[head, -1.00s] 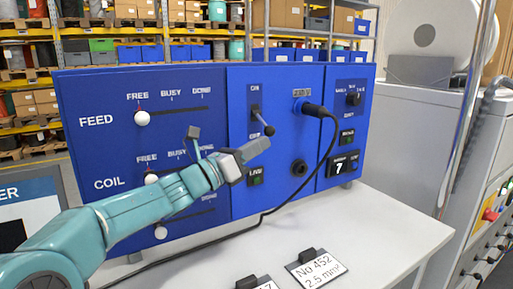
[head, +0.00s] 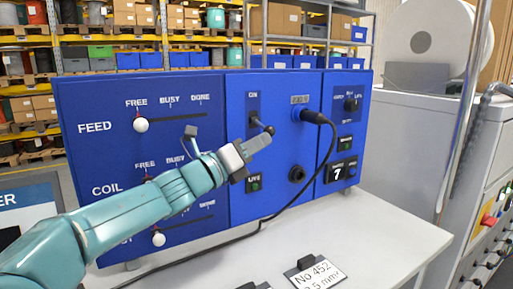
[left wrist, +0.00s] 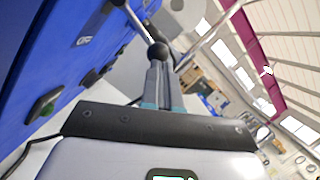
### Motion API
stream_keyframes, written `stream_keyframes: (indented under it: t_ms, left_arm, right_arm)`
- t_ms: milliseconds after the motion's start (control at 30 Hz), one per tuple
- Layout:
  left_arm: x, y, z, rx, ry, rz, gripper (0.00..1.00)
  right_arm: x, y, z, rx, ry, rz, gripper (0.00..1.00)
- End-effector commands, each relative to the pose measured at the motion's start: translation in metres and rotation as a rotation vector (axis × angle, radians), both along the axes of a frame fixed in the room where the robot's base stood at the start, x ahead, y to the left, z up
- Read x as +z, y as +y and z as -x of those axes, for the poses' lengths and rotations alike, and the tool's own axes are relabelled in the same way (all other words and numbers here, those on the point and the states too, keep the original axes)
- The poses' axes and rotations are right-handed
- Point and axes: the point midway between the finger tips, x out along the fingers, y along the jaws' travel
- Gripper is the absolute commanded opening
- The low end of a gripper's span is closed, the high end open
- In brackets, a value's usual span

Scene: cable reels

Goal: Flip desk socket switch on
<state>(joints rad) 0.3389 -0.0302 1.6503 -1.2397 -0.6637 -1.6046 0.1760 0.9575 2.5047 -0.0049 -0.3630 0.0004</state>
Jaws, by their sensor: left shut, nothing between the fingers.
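The switch on the blue desk panel (head: 243,150) is a dark lever with a round ball tip (head: 269,130). It sticks out from its plate below the label "ON" and tilts somewhat downward. My left gripper (head: 265,139) is shut and empty, its fingertips directly under the ball and seemingly touching it. In the left wrist view the ball (left wrist: 157,53) sits at the tips of the closed fingers (left wrist: 158,68). The "OFF" label (left wrist: 84,41) shows there; in the head view my gripper hides that spot. My right gripper is not in view.
A black cable (head: 331,150) plugs into the panel and hangs to the desk (head: 370,235). A LIVE button (head: 254,184) is just below my gripper. Sliders with white knobs (head: 141,125) are left. A number card (head: 319,273) lies in front. A grey cabinet (head: 400,130) stands right.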

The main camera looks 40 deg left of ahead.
Motion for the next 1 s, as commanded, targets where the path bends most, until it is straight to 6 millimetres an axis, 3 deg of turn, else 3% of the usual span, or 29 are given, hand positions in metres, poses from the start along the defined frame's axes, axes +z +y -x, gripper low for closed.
stream_keyframes:
  t_ms: [100,433,1000]
  left_arm:
    - [0.015,-0.004,0.001,-0.002,0.039,0.096,0.0]
    - [0.039,-0.006,0.002,-0.003,0.143,0.345,0.0]
    - [0.021,-0.013,0.003,-0.004,0.142,0.343,0.0]
  right_arm:
    - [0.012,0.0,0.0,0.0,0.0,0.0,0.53]
    - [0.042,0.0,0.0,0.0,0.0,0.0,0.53]
    - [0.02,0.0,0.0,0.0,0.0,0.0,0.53]
